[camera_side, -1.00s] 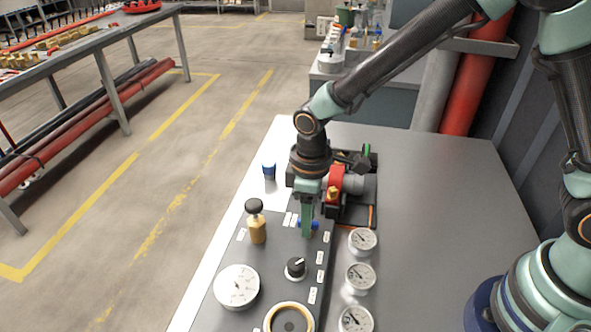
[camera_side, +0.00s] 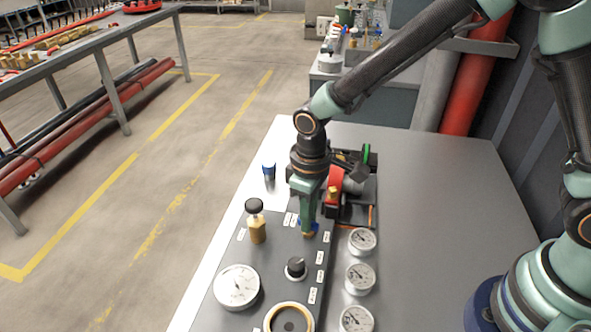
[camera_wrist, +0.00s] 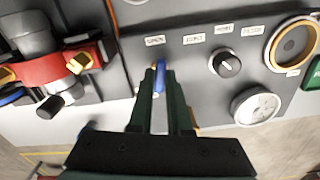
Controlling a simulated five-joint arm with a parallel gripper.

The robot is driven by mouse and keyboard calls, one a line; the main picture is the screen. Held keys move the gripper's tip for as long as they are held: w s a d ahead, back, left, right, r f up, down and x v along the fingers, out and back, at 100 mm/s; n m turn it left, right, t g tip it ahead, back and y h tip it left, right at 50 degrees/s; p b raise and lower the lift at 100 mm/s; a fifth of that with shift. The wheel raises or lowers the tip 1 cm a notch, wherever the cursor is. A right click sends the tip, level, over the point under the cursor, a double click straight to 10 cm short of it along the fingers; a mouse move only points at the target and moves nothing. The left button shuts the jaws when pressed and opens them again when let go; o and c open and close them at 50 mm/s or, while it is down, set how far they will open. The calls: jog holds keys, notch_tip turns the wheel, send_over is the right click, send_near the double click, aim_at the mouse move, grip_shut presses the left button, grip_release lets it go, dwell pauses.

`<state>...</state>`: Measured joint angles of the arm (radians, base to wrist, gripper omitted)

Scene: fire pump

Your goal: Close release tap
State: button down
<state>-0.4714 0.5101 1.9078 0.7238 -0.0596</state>
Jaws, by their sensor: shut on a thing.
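The release tap has a small blue handle (camera_wrist: 160,76), which stands between my fingertips in the wrist view. In the side view, a bit of blue (camera_side: 313,227) and brass shows at the fingertips on the grey panel. My gripper (camera_side: 307,230) points down at the panel and is shut on the blue handle. The gripper also shows in the wrist view (camera_wrist: 160,88), with its green fingers on both sides of the handle. The fingers hide much of the tap in the side view, and the label wording there is too small to read.
A brass valve with a black knob (camera_side: 256,222), a black dial knob (camera_side: 296,268) and a large white gauge (camera_side: 237,287) stand near the gripper. Small gauges (camera_side: 362,241) line the right. A red and black pump unit (camera_side: 336,186) is close behind. The table's right side is clear.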

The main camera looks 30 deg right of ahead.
jog(key=m, duration=1.1)
jog(key=shift+r, duration=0.1)
jog(key=shift+m, duration=2)
jog(key=c, duration=0.9)
grip_release()
jog(key=shift+o, duration=0.2)
notch_tip(320, 180, up, 12)
